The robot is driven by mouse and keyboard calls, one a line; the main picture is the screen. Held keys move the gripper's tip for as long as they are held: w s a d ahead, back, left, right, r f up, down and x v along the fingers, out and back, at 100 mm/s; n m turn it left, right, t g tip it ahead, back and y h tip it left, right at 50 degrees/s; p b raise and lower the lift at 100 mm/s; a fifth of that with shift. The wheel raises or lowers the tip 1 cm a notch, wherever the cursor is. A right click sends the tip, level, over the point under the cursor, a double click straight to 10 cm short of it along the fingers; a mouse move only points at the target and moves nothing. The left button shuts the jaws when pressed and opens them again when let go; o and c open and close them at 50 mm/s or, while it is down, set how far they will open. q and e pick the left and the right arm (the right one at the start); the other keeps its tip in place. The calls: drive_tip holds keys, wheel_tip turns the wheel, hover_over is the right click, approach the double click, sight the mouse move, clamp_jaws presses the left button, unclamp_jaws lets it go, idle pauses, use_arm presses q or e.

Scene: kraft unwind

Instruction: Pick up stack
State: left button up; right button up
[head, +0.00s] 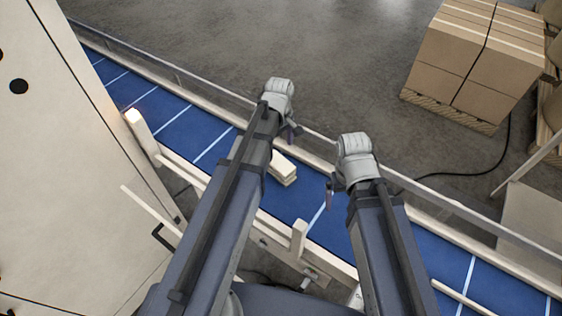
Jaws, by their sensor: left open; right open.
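A small stack (284,171) of flat, pale pieces lies on the blue conveyor belt (310,191). It shows between my two arms, and its left part is hidden behind my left arm. My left gripper (292,134) is open, above the belt just beyond the stack in the picture. My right gripper (329,190) is open, to the right of the stack and apart from it. Neither gripper holds anything that I can see.
Rails line both sides of the belt. A pale post (142,133) stands at the near rail, and a large pale machine panel (62,150) fills the left. Cardboard boxes (480,55) stand on a pallet at the upper right.

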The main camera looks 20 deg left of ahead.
sight(279, 160)
use_arm(q)
drive_tip(key=shift+s+f+b, duration=0.15)
drive_tip(key=shift+f+b, duration=0.4)
drive_tip(key=shift+b, duration=0.05)
drive_tip(key=shift+f+b, duration=0.7)
drive_tip(key=shift+f, duration=0.1)
drive_tip(key=shift+r, duration=0.1)
use_arm(e)
wheel_tip(279, 160, down, 3)
drive_tip(key=shift+r, duration=0.2)
use_arm(q)
drive_tip(key=shift+f+b, duration=0.35)
drive_tip(key=shift+f, duration=0.05)
wheel_tip(279, 160, down, 4)
drive_tip(key=b, duration=0.4)
drive_tip(key=shift+s+f, duration=0.15)
drive_tip(key=shift+f, duration=0.1)
use_arm(e)
wheel_tip(279, 160, down, 5)
drive_tip(key=shift+s+f, duration=0.1)
drive_tip(key=shift+f, duration=0.05)
use_arm(q)
drive_tip(key=shift+r, duration=0.1)
drive_tip(key=shift+c, duration=0.6)
drive_tip(key=c, duration=1.3)
